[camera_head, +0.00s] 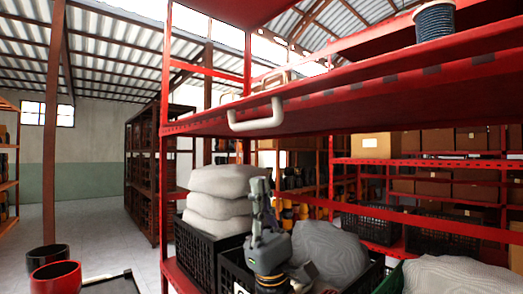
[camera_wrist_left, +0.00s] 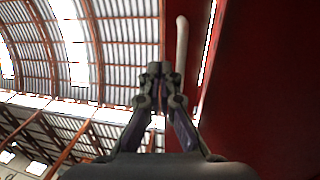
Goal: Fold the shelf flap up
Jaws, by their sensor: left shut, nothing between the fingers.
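The red shelf flap (camera_head: 345,92) reaches across the upper right of the head view, roughly level. A white handle (camera_head: 257,126) hangs at its front edge. My left gripper (camera_head: 258,182) points upward below the handle, apart from it, with its fingers shut and empty. In the left wrist view, the shut fingertips (camera_wrist_left: 155,68) are left of the white handle (camera_wrist_left: 182,60), and the red underside of the flap (camera_wrist_left: 262,90) fills the right side. My right gripper is not in view.
Stacked pale sacks (camera_head: 218,198) and a black crate (camera_head: 197,252) stand on the lower shelf behind my left gripper. A grey sack (camera_head: 328,250) is to its right. A blue spool (camera_head: 434,22) stands above the flap. A red drum (camera_head: 54,280) is at lower left.

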